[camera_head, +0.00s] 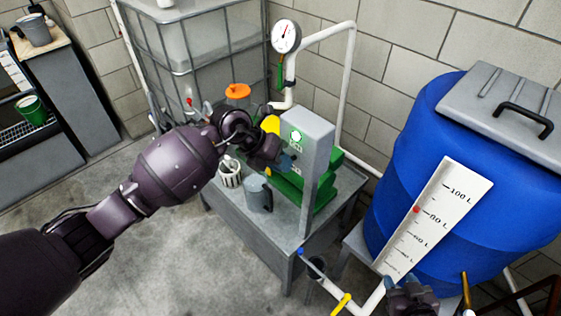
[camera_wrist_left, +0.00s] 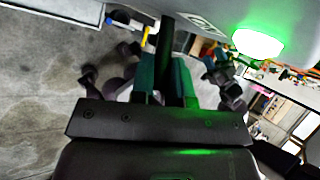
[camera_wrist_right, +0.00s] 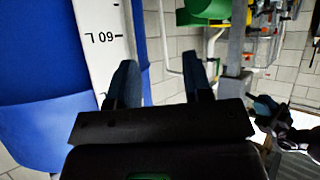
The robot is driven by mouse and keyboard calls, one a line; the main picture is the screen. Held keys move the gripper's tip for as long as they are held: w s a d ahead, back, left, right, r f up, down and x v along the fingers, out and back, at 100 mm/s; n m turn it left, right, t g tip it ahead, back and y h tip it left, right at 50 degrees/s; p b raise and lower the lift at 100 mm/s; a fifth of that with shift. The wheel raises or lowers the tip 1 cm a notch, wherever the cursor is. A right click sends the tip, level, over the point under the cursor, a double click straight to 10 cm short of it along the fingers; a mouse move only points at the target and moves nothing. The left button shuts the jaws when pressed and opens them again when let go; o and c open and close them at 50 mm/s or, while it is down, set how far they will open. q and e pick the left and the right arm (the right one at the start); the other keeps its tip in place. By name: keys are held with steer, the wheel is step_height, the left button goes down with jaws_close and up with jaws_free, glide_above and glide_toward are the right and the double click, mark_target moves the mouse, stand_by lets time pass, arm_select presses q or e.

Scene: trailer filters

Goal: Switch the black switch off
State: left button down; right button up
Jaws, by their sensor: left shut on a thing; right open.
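The grey switch box (camera_head: 315,150) stands upright on the metal table, with a lit green lamp (camera_head: 296,137) on its face. The lamp also glows in the left wrist view (camera_wrist_left: 258,43). My left gripper (camera_head: 284,162) is at the box face, just below the lamp. In the left wrist view its fingers (camera_wrist_left: 170,75) are shut on the black switch (camera_wrist_left: 166,38), a dark bar sticking out from the box. In the head view the gripper hides the switch. My right gripper (camera_wrist_right: 160,75) is open and empty, in front of the blue barrel.
The blue barrel (camera_head: 400,140) with a white litre scale (camera_head: 440,215) stands at right. A green machine (camera_head: 325,190) sits behind the box. White pipes run nearby. The floor at left is clear.

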arm_select(q)
steer(key=shift+f, duration=0.1)
steer(key=shift+s+a+f+t+h+b, duration=0.1)
steer(key=shift+f+t+h+b, duration=0.35)
steer(key=shift+b, duration=0.6)
step_height(320, 180, down, 3)
steer(key=m+t+h+b, duration=0.1)
steer(key=h+b, duration=0.1)
steer(key=b, duration=0.1)
steer(key=m+t+h+b, duration=0.1)
steer(key=t+h+b, duration=0.1)
steer(key=h+b, duration=0.1)
steer(key=shift+r+t+b, duration=0.1)
steer(key=shift+t+b, duration=0.15)
steer(key=shift+b, duration=0.35)
steer(key=c, duration=1.2)
jaws_free()
steer(key=shift+o, duration=0.5)
